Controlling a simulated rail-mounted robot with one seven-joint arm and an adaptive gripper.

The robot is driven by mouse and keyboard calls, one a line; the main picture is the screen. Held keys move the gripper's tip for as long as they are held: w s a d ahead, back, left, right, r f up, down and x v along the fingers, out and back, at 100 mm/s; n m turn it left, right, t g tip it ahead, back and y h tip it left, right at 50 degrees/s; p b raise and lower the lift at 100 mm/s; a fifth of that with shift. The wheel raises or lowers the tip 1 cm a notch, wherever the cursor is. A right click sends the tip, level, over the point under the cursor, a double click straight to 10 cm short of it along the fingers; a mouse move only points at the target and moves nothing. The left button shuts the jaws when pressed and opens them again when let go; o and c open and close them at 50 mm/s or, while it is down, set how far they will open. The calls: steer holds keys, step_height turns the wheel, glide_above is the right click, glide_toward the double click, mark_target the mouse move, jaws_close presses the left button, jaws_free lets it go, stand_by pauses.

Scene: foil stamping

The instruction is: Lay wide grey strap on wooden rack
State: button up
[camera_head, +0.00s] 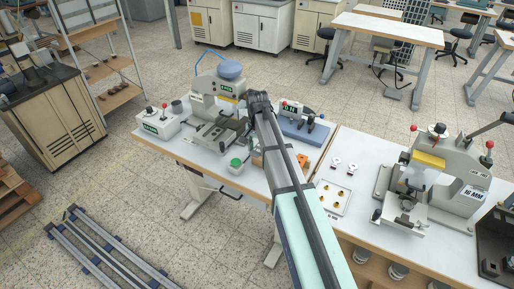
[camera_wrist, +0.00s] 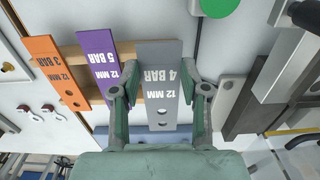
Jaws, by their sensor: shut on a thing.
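The wide grey strap (camera_wrist: 160,75), printed "12 MM 4 BAR" and with two holes near its lower end, is between the two fingers of my gripper (camera_wrist: 158,70) in the wrist view. My gripper is shut on its side edges. The wooden rack (camera_wrist: 70,51) has pale wooden bars behind the strap. An orange strap (camera_wrist: 55,70) and a purple strap (camera_wrist: 98,62) lie across those bars to the left. The grey strap overlaps the bars in this view; I cannot tell whether it touches them. In the head view my arm hides the gripper and the strap.
A green round knob (camera_wrist: 218,6) and dark metal press parts (camera_wrist: 245,100) stand close to the right of my gripper. In the head view, a white tray (camera_head: 345,203) with small brass parts and a 16 MM press (camera_head: 425,180) stand on the right table.

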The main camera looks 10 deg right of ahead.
mark_target(257, 151)
steer(key=shift+r, duration=0.1)
steer(key=shift+f+b, duration=0.7)
steer(key=shift+f, duration=1.45)
steer(key=o, duration=1)
steer(key=shift+r, duration=0.1)
step_height(257, 151, up, 12)
steer(key=shift+f, duration=0.1)
steer(key=shift+s, duration=0.1)
